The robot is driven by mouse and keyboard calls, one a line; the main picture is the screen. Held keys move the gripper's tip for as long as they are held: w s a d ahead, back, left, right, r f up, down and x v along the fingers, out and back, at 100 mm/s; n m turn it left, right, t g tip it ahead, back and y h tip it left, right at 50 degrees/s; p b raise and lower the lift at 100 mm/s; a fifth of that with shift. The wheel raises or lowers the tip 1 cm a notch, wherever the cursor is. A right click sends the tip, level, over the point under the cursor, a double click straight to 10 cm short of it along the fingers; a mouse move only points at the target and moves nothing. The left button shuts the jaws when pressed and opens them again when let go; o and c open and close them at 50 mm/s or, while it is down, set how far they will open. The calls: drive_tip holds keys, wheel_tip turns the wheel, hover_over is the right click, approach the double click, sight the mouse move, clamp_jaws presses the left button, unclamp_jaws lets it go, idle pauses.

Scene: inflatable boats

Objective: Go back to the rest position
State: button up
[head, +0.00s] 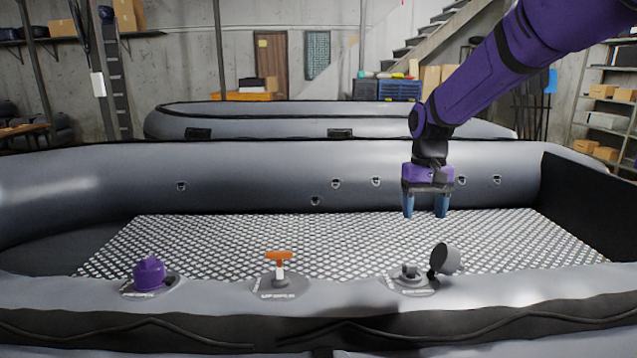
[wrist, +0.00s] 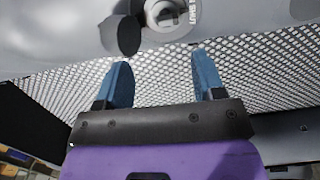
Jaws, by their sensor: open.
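My gripper (head: 425,205) hangs from my purple arm over the boat's patterned floor, at the right of the head view. Its two blue fingers point down, apart, with nothing between them. The fingers also show in the wrist view (wrist: 161,85). Near it on the front tube is a grey valve (head: 409,273) with its round dark cap (head: 445,259) swung open to the right. In the wrist view, the valve (wrist: 168,14) and cap (wrist: 120,35) lie beyond the fingertips, not touched by them.
The grey inflatable boat (head: 300,170) fills the foreground. On its front tube are a valve with an orange T-handle (head: 279,256) and a purple-capped valve (head: 149,274). A second boat (head: 270,122) lies behind. Shelves (head: 610,100) stand at the right. The air around my gripper is clear.

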drive_tip(key=s+d+r+t, duration=0.35)
drive_tip(key=s+r, duration=0.55)
drive_tip(key=s, duration=0.4)
drive_tip(key=s+d+t, duration=0.2)
drive_tip(key=s+t, duration=0.1)
drive_tip(key=s, duration=1.3)
drive_tip(key=shift+s+d, duration=0.25)
drive_tip(key=shift+d, duration=0.1)
